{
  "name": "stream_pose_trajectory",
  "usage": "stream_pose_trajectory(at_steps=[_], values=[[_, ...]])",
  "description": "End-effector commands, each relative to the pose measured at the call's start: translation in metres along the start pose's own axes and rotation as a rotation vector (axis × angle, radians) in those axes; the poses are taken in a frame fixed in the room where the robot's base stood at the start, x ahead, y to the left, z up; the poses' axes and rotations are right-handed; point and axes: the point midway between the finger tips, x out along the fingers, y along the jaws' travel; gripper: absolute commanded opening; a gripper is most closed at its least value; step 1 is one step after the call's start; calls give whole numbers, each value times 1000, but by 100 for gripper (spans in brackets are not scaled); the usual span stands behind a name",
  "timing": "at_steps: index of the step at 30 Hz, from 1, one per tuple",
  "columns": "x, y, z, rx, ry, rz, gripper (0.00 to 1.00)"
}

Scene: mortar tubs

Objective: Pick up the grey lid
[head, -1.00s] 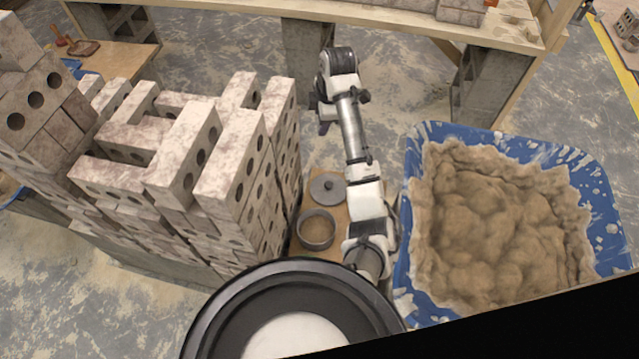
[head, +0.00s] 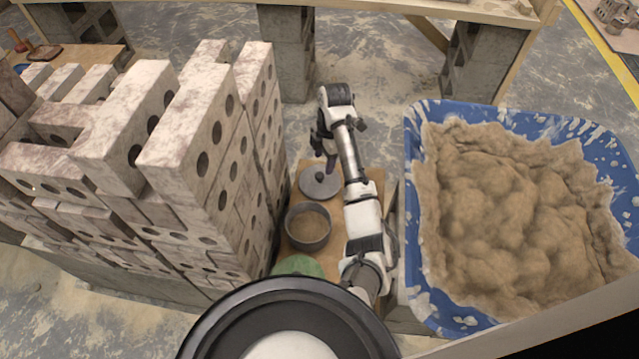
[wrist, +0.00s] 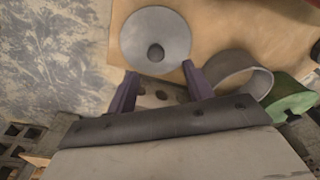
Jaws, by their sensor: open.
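The grey lid (head: 319,183) is a flat round disc with a dark knob in its middle. It lies on a wooden board (head: 337,240) behind a round grey pot (head: 308,227). In the wrist view the lid (wrist: 156,40) lies just beyond my fingertips, its knob (wrist: 156,53) facing up. My gripper (wrist: 158,75) is open and empty, its two purple fingers spread to either side below the knob. In the head view my gripper (head: 324,157) is close to the lid's far side and partly hidden by my arm.
A stack of perforated bricks (head: 180,140) stands close on the left. A blue tub (head: 415,250) full of mortar (head: 520,210) is close on the right. A green round object (head: 298,266) lies in front of the pot.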

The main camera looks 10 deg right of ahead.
Motion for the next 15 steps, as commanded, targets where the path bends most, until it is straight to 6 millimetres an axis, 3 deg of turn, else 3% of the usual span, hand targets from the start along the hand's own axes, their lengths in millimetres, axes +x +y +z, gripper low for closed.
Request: stream_pose_trajectory(at_steps=[3, 9, 15], values=[[16, 0, 0, 0, 1, -1, 52], [29, 2, 0, 0, 1, 0, 52], [60, 6, 0, 0, 1, -1, 52]])
